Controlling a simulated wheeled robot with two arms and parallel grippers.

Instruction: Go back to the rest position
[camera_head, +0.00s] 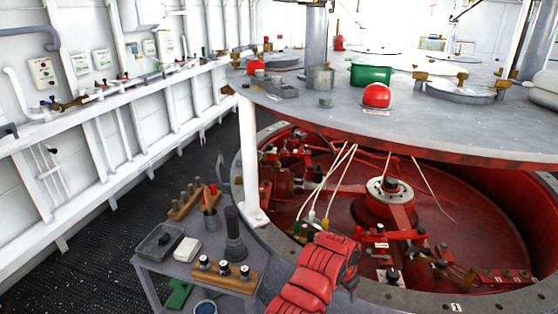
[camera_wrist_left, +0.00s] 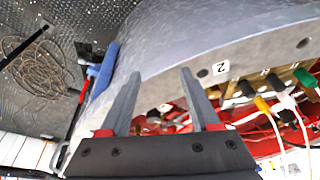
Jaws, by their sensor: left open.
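My left gripper (camera_wrist_left: 160,74) shows in the left wrist view with its two grey fingers apart and nothing between them. Its fingertips point at the grey riveted rim (camera_wrist_left: 245,55), beside a label "2"; I cannot tell whether they touch it. Yellow, white and green cable plugs (camera_wrist_left: 275,105) are to the right of the fingers. In the head view a red ribbed shape (camera_head: 318,270) stands at the lower middle, in front of the rim; I cannot tell for sure whether it is part of my arm. No fingers show there. My right gripper is not in view.
A small grey side table (camera_head: 185,275) holds a tray (camera_head: 160,241), a wooden block with black knobs (camera_head: 225,275) and a dark cone-shaped tool (camera_head: 235,240). Behind, a large grey round deck (camera_head: 440,120) overhangs a red machinery pit (camera_head: 335,200). Dark floor (camera_head: 90,215) is clear at left.

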